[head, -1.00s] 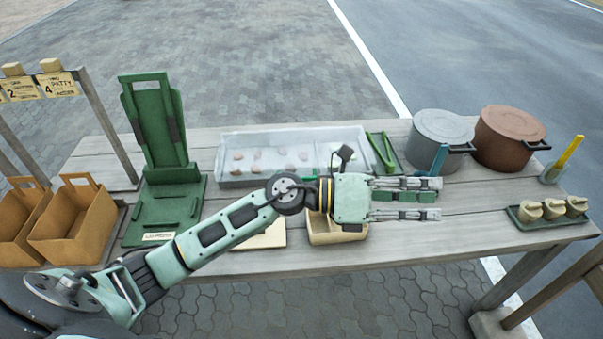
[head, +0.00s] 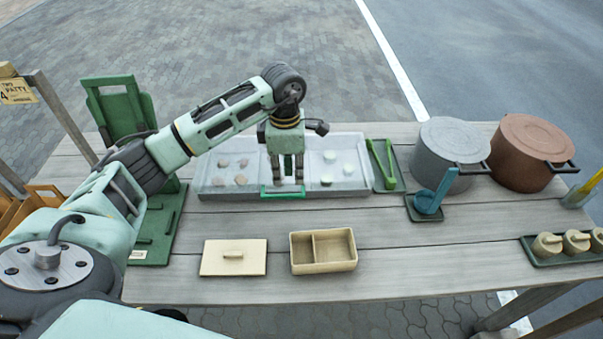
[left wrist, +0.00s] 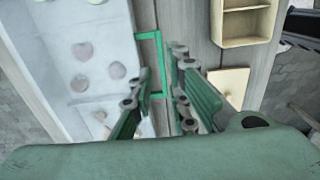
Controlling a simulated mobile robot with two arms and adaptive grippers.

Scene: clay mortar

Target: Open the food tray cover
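The grey food tray (head: 352,187) stands at the back middle of the table, with several round food pieces showing through what looks like a clear cover. A green handle (head: 283,195) lies along its front edge; it also shows in the left wrist view (left wrist: 139,36). My left gripper (head: 287,181) points down over the front of the tray, just above the handle. Its fingers are apart in the left wrist view (left wrist: 157,105), with part of the handle between them. I cannot tell whether they touch it. My right gripper is not in view.
A beige divided box (head: 324,268) and its flat lid (head: 233,270) lie in front. A green stand (head: 115,112) is left.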

